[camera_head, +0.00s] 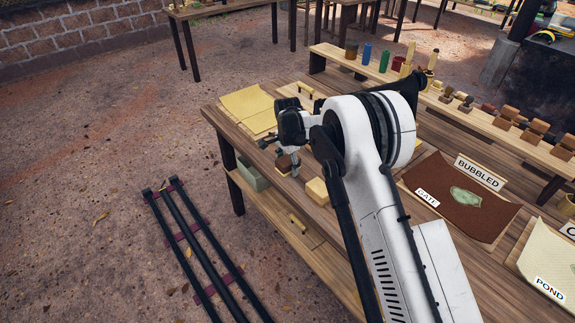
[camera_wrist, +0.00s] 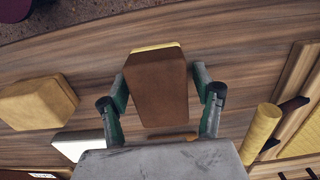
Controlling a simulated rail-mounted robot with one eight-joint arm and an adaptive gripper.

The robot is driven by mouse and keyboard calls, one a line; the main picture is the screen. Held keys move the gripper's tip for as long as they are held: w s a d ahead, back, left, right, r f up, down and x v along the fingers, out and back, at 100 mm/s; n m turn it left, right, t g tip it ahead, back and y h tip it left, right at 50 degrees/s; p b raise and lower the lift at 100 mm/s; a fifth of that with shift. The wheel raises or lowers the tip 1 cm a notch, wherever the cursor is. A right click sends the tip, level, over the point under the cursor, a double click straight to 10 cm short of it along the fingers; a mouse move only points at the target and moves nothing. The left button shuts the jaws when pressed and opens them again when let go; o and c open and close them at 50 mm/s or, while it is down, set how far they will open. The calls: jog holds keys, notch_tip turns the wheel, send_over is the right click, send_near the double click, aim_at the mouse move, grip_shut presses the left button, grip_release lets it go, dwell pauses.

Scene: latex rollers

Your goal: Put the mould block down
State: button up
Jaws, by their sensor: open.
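The mould block appears to be the brown block (camera_wrist: 157,90) in the wrist view, with a thin yellow strip along its far edge. It lies between the two fingers of my gripper (camera_wrist: 162,88), which stand apart with a gap showing on both sides. In the head view my gripper (camera_head: 291,163) is low over the near left part of the wooden table (camera_head: 228,116), and the brown block (camera_head: 283,162) shows partly beside it with something yellow beneath. I cannot tell whether the yellow is part of the block.
A pale yellow block (camera_head: 317,190) stands close by, also in the wrist view (camera_wrist: 37,103). Yellow sheets (camera_head: 248,108) lie at the table's far left corner. A brown mat (camera_head: 460,205) with a green piece lies right. A raised shelf (camera_head: 470,115) carries several small blocks.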

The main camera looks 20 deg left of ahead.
aim_at(288, 159)
jog(key=shift+r, duration=0.15)
notch_tip(288, 159, up, 12)
jog(key=shift+r+b, duration=0.1)
jog(key=shift+b, duration=0.9)
